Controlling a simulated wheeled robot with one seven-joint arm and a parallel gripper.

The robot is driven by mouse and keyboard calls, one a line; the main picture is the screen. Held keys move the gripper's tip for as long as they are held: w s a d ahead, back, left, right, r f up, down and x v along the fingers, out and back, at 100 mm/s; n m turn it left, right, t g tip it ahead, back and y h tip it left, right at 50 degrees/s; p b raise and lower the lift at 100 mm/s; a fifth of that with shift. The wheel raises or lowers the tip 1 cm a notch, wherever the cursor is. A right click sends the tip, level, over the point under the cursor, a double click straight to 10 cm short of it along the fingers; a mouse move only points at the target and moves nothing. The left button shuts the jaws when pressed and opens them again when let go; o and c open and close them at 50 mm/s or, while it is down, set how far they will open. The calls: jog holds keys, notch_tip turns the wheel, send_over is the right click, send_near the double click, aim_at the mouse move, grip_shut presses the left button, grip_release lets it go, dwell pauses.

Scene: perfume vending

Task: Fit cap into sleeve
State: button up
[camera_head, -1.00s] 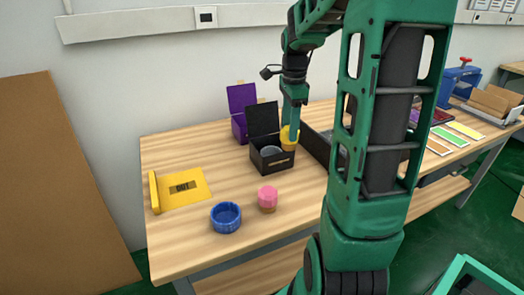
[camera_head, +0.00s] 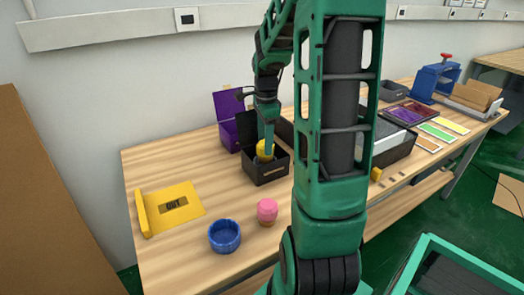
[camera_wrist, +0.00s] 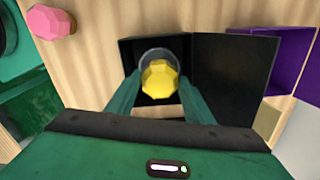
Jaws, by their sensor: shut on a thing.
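My gripper (camera_wrist: 160,92) is shut on a yellow faceted cap (camera_wrist: 160,80) and points down over an open black box. The cap also shows between the fingers in the head view (camera_head: 264,151). In the black box (camera_head: 265,175), a grey round rim (camera_wrist: 150,56), which looks like the sleeve, shows behind the cap in the wrist view. The cap overlaps this rim in the picture. I cannot tell whether the cap is inside it or just above it. The box's lid (camera_wrist: 232,80) stands open.
A purple open box (camera_head: 229,135) stands behind the black box. A pink-topped piece (camera_head: 267,210) and a blue round dish (camera_head: 224,236) stand in front. A yellow "OUT" mat (camera_head: 185,200) lies at the left. The wood between mat and boxes is clear.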

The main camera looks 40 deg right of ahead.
jog(key=shift+f, duration=1.75)
jog(key=shift+f, duration=0.25)
jog(key=o, duration=1.2)
jog(key=shift+c, duration=0.2)
